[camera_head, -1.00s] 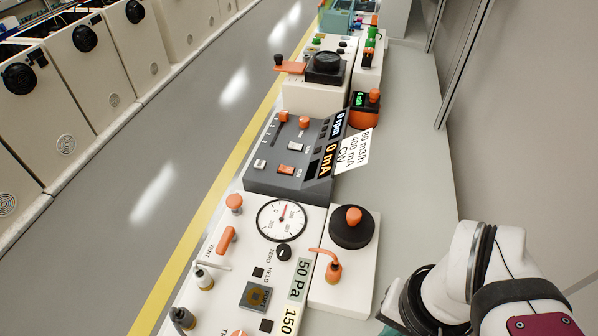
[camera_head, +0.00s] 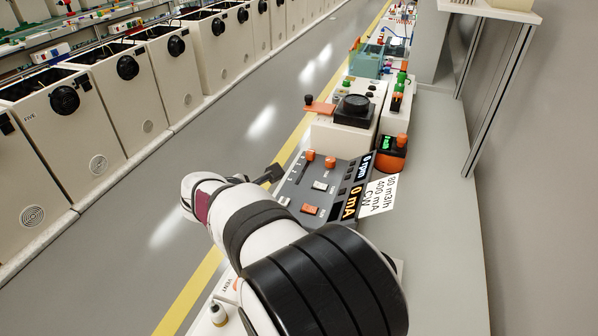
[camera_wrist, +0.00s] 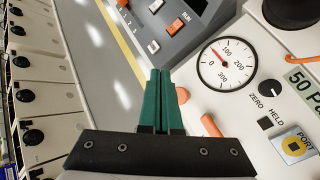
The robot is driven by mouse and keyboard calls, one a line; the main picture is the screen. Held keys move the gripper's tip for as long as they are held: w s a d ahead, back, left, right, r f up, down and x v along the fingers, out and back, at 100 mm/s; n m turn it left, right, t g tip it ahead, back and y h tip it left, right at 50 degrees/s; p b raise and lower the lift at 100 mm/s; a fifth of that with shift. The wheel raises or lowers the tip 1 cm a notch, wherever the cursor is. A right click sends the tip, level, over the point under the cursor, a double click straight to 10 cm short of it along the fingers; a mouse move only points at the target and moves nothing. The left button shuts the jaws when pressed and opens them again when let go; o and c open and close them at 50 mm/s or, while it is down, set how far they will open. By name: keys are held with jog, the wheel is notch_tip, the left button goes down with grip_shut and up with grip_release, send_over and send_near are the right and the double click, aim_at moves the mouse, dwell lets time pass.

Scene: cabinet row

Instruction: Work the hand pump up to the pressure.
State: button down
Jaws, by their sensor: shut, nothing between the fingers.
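The hand pump shows only partly in the wrist view, as a black round piece (camera_wrist: 288,12) on a white base at the top right, with an orange hose (camera_wrist: 303,59) below it. My arm hides it in the head view. The round white gauge (camera_wrist: 225,66) is left of it on the white panel, its red needle pointing up and left, short of the 100 mark. My gripper (camera_wrist: 159,72) has its green fingers shut and empty. It is left of the gauge and apart from the pump. An orange knob (camera_wrist: 183,95) and an orange lever (camera_wrist: 211,125) are right of the fingers.
A dark grey control panel (camera_head: 325,188) stands beyond the white panel, with a label card (camera_head: 379,196) beside it. More devices, including a white box with a black dial (camera_head: 352,108), line the bench (camera_head: 440,230). The floor at left is open up to the cabinet row (camera_head: 140,85).

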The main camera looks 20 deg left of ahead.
jog(key=a, duration=0.1)
jog(key=a+n, duration=0.2)
jog(key=shift+s+a+f+y, duration=0.35)
jog(key=shift+a+f+y, duration=0.05)
jog(key=shift+f, duration=0.1)
jog(key=shift+f, duration=4.3)
jog(key=shift+f, duration=0.1)
jog(key=shift+f, duration=0.3)
jog(key=shift+f, duration=1.05)
jog(key=shift+d+r, duration=0.1)
jog(key=shift+r, duration=1.35)
